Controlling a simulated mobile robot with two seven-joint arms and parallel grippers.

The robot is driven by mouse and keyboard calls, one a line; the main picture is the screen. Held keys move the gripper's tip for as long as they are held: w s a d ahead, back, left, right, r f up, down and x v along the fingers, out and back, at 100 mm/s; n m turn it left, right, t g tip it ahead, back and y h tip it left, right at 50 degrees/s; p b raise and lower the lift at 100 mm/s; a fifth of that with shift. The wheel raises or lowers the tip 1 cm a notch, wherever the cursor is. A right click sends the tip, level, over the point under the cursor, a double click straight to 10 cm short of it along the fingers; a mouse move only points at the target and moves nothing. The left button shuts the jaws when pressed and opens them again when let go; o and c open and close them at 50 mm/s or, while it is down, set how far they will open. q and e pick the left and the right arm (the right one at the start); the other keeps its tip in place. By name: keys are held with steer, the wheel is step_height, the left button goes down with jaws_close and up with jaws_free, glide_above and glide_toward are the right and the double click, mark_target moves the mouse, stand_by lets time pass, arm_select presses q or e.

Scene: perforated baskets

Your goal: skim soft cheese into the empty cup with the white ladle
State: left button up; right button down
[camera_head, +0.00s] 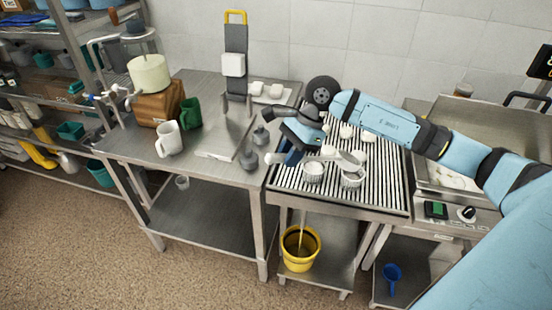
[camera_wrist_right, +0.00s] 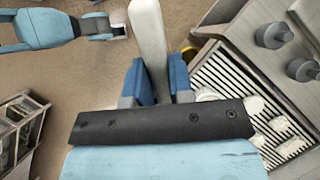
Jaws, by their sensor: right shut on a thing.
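My right gripper (camera_head: 294,157) is above the left side of the slatted draining rack, and its blue fingers also show in the wrist view (camera_wrist_right: 157,80). It is shut on the white ladle (camera_wrist_right: 149,38), whose handle runs between the fingers. I cannot tell which cup is empty. White curd-like stuff (camera_head: 450,180) shows in the steel vat at right. My left gripper (camera_wrist_right: 112,30) shows small in the wrist view; its jaws are unclear.
White lumps (camera_head: 346,131) lie on the draining rack (camera_head: 385,185). Dark grey weights (camera_head: 249,160) stand at the left table's edge. A white jug (camera_head: 168,139) and green jug (camera_head: 190,113) stand further left. A yellow bucket (camera_head: 300,248) sits below the rack.

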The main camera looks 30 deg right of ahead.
steer(key=shift+a+f, duration=0.15)
steer(key=shift+f, duration=0.2)
step_height(320, 180, down, 8)
steer(key=a+h, duration=0.2)
steer(key=h, duration=0.2)
steer(key=shift+w+a+h, duration=0.2)
steer(key=shift+a+h, duration=0.1)
steer(key=shift+a, duration=0.05)
steer(key=shift+r, duration=0.1)
